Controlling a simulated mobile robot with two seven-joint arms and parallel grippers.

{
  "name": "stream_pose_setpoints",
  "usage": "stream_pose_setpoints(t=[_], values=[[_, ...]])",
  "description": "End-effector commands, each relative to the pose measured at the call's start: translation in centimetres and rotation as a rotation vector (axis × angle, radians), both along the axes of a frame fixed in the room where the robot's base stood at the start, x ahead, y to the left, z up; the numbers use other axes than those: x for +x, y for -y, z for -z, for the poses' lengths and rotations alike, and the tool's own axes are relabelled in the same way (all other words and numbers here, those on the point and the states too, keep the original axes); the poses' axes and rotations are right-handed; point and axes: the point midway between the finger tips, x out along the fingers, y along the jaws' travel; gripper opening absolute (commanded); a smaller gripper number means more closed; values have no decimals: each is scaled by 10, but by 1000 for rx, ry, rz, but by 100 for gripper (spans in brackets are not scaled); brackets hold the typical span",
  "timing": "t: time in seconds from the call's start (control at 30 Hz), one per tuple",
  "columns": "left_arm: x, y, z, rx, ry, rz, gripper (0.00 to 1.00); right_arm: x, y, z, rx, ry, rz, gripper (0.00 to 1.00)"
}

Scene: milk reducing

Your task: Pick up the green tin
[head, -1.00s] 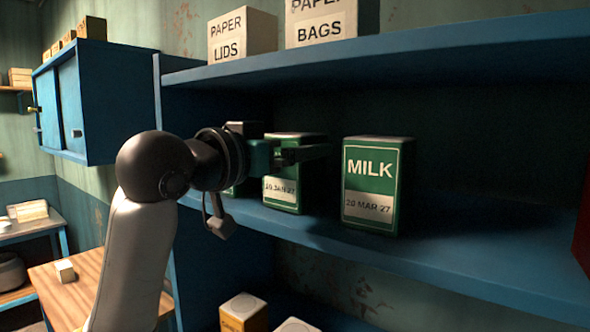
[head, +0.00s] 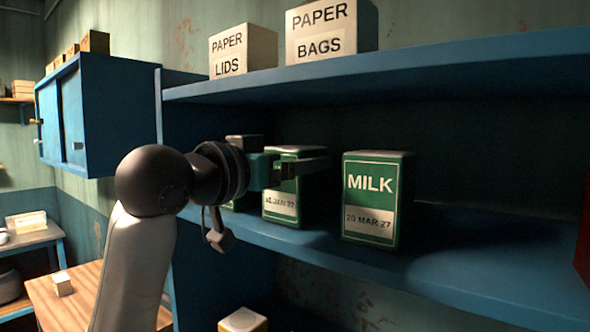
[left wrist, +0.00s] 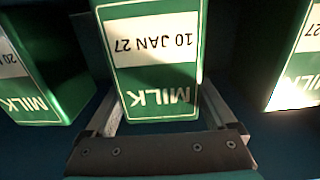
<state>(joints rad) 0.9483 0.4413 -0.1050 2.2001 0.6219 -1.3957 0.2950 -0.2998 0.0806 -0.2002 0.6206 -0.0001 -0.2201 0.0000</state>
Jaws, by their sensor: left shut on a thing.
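A green milk tin dated 10 JAN 27 (head: 281,208) stands on the blue shelf (head: 330,262). It shows upside down in the left wrist view (left wrist: 155,45). My left gripper (head: 298,168) reaches in from the left and is shut on this tin, one finger along each side (left wrist: 158,95). The finger crosses the tin's upper front in the head view and hides part of it. A green tin dated 20 MAR 27 (head: 371,200) stands apart to the right. A third green tin (head: 240,200) is mostly hidden behind my wrist. My right gripper is not in view.
The upper shelf (head: 430,65) runs close above the tins and carries a paper lids box (head: 243,52) and a paper bags box (head: 328,34). The shelf right of the MAR tin is clear up to a red edge (head: 583,240). A blue cabinet (head: 110,110) hangs at left.

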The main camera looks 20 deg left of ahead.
Motion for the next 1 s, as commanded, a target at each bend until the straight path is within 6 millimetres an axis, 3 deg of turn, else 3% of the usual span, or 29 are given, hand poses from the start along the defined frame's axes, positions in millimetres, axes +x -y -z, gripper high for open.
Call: stream_pose_setpoints(t=[0.2,0.67,1.0], values=[[-4,-1,-11,0,9,-1,0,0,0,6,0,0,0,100],[-4,-1,-74,-1,7,-1,0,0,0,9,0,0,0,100],[-76,-28,-69,-1,11,-4,0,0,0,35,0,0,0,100]])
